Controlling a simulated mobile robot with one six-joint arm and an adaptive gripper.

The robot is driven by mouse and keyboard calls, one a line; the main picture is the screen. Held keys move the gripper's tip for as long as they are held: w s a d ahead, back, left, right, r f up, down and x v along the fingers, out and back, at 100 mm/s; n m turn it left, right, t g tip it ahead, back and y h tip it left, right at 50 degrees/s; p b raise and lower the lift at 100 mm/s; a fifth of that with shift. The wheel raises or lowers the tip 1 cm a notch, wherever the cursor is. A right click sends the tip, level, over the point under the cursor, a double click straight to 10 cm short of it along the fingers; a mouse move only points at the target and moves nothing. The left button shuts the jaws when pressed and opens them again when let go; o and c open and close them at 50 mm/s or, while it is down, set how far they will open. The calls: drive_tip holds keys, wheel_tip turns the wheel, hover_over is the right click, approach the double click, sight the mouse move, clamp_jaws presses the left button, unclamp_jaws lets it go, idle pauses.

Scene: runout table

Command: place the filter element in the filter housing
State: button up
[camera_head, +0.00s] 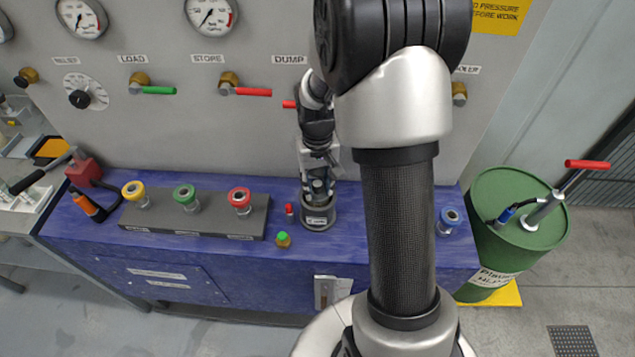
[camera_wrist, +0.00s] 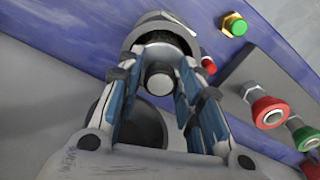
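The filter housing (camera_head: 319,221) is a grey, labelled round cup on the blue table top, below my gripper in the head view. Its grey rim (camera_wrist: 190,35) shows at the top of the wrist view. My gripper (camera_head: 318,183) points down at the cup's mouth. In the wrist view its blue-padded fingers (camera_wrist: 160,72) stand on either side of a light grey round end (camera_wrist: 158,77), which appears to be the top of the filter element. Its lower part is hidden by the fingers and the rim. I cannot tell whether the pads touch it.
A grey block (camera_head: 194,215) with yellow, green and red couplings lies to the left. A small red cap (camera_head: 289,209) and a green-topped brass fitting (camera_head: 283,240) stand just left of the housing. A green drum (camera_head: 515,230) stands right. The gauge panel (camera_head: 220,70) rises behind.

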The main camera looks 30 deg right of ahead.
drive_tip(key=shift+o, duration=1)
wheel_tip(320, 180, up, 12)
drive_tip(key=p, duration=0.3)
drive_tip(key=s+a+r+n+t, duration=0.1)
drive_tip(key=s+a+r+t, duration=0.1)
drive_tip(key=s+a+r, duration=0.6)
drive_tip(key=s+a+r+n+t, duration=0.1)
drive_tip(key=s+a+r, duration=0.1)
drive_tip(key=s, duration=0.4)
drive_tip(key=s+a+r+n+t, duration=0.1)
drive_tip(key=s+a+r, duration=0.1)
drive_tip(key=s, duration=0.4)
drive_tip(key=shift+a+r+t, duration=0.15)
drive_tip(key=shift+a+t, duration=0.1)
drive_tip(key=shift+t, duration=0.05)
drive_tip(key=shift+w, duration=0.1)
